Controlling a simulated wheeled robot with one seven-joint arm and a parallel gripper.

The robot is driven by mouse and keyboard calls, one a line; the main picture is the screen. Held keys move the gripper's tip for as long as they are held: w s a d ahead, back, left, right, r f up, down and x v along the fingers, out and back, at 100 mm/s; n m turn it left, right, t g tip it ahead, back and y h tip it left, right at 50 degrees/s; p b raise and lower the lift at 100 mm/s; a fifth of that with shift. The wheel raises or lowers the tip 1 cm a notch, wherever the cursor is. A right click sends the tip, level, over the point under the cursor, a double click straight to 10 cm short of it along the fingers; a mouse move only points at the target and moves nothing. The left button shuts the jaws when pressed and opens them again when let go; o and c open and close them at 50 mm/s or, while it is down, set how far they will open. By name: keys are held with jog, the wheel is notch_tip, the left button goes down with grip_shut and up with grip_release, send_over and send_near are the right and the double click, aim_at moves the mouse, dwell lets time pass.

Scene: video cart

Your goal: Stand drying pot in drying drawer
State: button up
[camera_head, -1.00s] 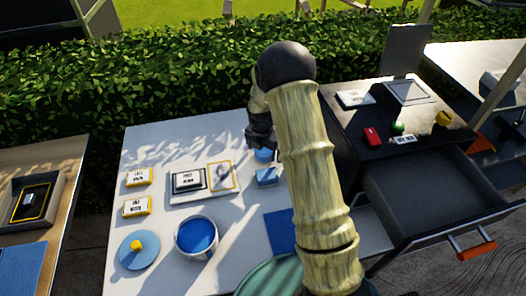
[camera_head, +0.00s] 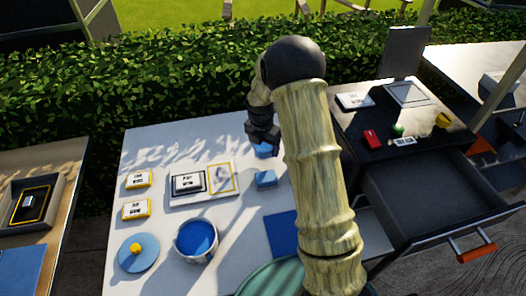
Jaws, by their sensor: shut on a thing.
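My gripper (camera_head: 262,136) is dark and hangs over the back right of the white table (camera_head: 150,215). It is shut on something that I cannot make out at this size. A small blue thing (camera_head: 264,151) shows just under the fingers; I cannot tell whether they touch. A pale round pot with a blue inside (camera_head: 197,240) stands at the table's front, apart from my gripper. I cannot tell which thing is the drying pot. An open, dark drawer (camera_head: 425,195) with an orange handle (camera_head: 476,254) is at the right and looks empty.
A blue block (camera_head: 266,179), a framed tray (camera_head: 222,178), two yellow-edged labels and a blue disc with a yellow knob (camera_head: 136,249) lie on the table. The black cart top (camera_head: 430,135) holds a red item (camera_head: 372,139) and a yellow one. My arm hides the middle.

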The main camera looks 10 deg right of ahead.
aim_at(265, 145)
notch_tip(265, 145, up, 7)
jog(key=shift+f, duration=0.2)
dwell(0.6)
jog(key=m, duration=0.2)
jog(key=f+m, duration=0.1)
jog(key=m, duration=0.1)
jog(key=s+m, duration=0.1)
jog(key=m, duration=0.1)
jog(key=shift+a+f+g, duration=0.1)
jog(key=shift+f+g, duration=0.3)
jog(key=m, duration=0.3)
jog(key=f+m, duration=0.1)
jog(key=m, duration=0.1)
jog(key=shift+s+f+g, duration=0.1)
jog(key=shift+s+g, duration=0.2)
jog(key=m, duration=0.2)
jog(key=f+m, duration=0.1)
jog(key=m, duration=0.1)
jog(key=s+m, duration=0.1)
jog(key=m, duration=0.2)
jog(key=shift+f+g, duration=0.3)
jog(key=shift+f, duration=0.05)
jog(key=m, duration=0.3)
jog(key=f+m, duration=0.1)
jog(key=m, duration=0.1)
jog(key=shift+s+a+m+y, duration=0.15)
jog(key=shift+s+m+y, duration=0.15)
jog(key=shift+s, duration=0.05)
